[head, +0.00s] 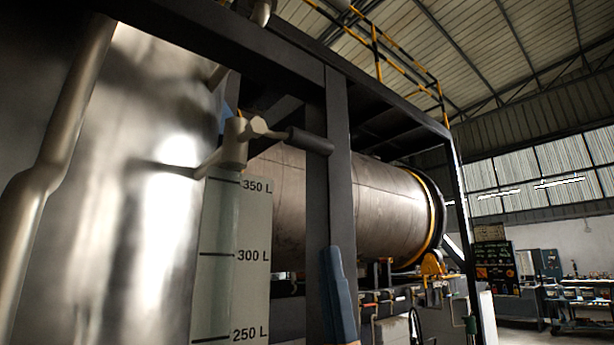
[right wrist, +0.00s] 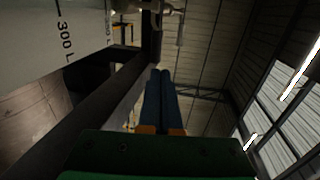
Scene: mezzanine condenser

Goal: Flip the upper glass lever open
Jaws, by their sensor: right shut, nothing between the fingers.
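The upper glass lever (head: 310,141) has a dark grey grip and sticks out to the right from a pale metal valve (head: 236,143) at the top of the sight glass (head: 231,275). The sight glass is marked 350 L, 300 L and 250 L. My right gripper (head: 332,252) has blue fingers that point up, shut and empty. In the head view it is below the lever's grip, apart from it. In the right wrist view the fingers (right wrist: 161,73) are closed together, and the lever (right wrist: 181,29) appears beyond their tips near the top edge. My left gripper is not in view.
A dark frame post (head: 340,190) stands right behind the lever's grip, with a beam (head: 270,45) above. A shiny tank (head: 140,190) with a pipe (head: 62,150) fills the left. A large horizontal cylinder (head: 375,205) lies behind the post.

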